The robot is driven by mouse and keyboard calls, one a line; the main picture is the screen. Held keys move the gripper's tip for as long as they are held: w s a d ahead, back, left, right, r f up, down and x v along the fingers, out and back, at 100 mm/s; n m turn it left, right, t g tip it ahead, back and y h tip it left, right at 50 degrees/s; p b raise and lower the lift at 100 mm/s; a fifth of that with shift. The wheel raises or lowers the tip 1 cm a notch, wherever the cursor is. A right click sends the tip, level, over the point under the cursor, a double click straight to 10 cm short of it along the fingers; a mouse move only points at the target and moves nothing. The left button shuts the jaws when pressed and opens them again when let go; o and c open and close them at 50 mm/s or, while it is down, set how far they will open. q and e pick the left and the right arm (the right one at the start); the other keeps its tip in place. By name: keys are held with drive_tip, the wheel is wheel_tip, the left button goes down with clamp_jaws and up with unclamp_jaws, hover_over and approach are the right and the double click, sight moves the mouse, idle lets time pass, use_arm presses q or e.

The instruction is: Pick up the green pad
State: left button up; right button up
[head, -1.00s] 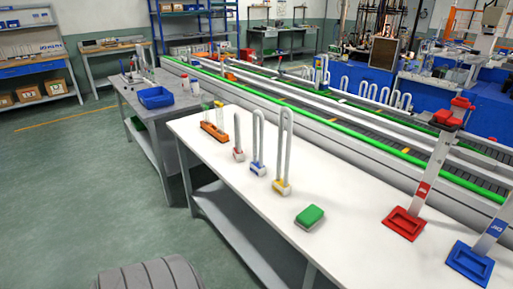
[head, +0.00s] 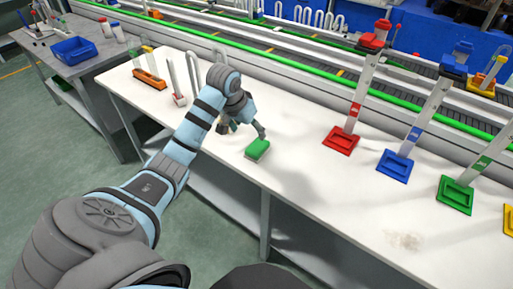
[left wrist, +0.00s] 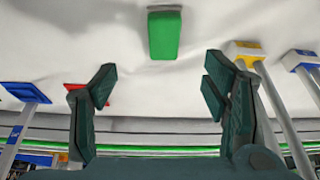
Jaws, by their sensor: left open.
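The green pad (head: 257,148), a small green block with a pale grey underside, lies on the white table (head: 300,205) near its front edge. My left gripper (head: 243,130) is just behind and above the pad, pointing down. In the left wrist view the pad (left wrist: 165,36) is ahead of the left gripper (left wrist: 160,85), roughly centred between its spread fingers. The fingers are apart with nothing between them, and the pad appears untouched. My right gripper is not in view.
An orange rack (head: 149,79) and U-shaped tubes stand left, partly behind my arm. A stain (head: 404,241) marks the front right; the table's front middle is clear.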

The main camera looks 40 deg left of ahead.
sight(257, 146)
use_arm(q)
drive_tip(key=b+x, duration=0.1)
drive_tip(key=x, duration=0.3)
drive_tip(key=b+x, duration=0.1)
drive_tip(key=x, duration=0.4)
drive_tip(key=b+x, duration=0.2)
drive_tip(key=x, duration=0.3)
drive_tip(key=shift+w+a+r, duration=0.2)
drive_tip(key=shift+w+a, duration=0.05)
drive_tip(key=shift+a, duration=0.1)
drive_tip(key=shift+r, duration=0.1)
drive_tip(key=c, duration=1.3)
